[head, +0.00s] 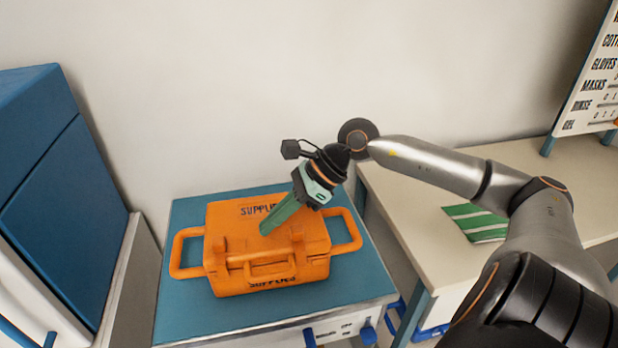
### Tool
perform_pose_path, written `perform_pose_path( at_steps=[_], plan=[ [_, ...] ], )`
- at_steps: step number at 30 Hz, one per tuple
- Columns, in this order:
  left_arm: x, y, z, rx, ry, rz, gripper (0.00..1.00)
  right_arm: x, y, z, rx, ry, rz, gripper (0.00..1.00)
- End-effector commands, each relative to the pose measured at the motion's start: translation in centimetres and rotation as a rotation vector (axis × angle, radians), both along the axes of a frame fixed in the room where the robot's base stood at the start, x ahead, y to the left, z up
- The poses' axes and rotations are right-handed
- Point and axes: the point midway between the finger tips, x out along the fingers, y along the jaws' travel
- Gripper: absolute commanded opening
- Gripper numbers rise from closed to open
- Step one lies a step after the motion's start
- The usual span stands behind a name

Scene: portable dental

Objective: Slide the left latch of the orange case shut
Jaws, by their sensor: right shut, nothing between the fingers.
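The orange case (222,275), marked "SUPPLIES", sits with its lid down on a blue-topped cabinet. Its left latch (221,246) is an orange tab on the front left edge of the lid. A similar right latch (297,236) shows at the front right. How far each latch has slid cannot be told. My right gripper (265,231) is shut and empty, its green fingers pointing down and left over the middle of the lid, between the two latches. Whether the fingertips touch the lid is unclear. My left gripper is not in view.
The blue cabinet top (178,318) has bare room around the case. A tall blue cabinet (55,200) stands at the left. At the right, a cream table (400,205) holds a green-striped item (475,222) and a lettered board (595,75).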

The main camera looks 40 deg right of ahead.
Motion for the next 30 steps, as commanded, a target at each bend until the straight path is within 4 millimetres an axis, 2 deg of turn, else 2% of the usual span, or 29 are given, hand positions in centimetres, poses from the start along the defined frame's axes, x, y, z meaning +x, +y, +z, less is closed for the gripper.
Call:
perform_pose_path(
  at_steps=[8,21,30],
  plan=[
    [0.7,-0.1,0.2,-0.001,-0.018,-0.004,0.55,-1.1,-1.6,1.6,-0.002,0.004,0.001,0.0],
    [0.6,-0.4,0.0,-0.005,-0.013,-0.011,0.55,-2.6,-4.1,4.9,0.003,-0.001,0.002,0.0],
    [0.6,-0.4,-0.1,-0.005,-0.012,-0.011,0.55,-3.0,-4.7,5.6,0.002,0.001,0.003,0.0]
  ],
)
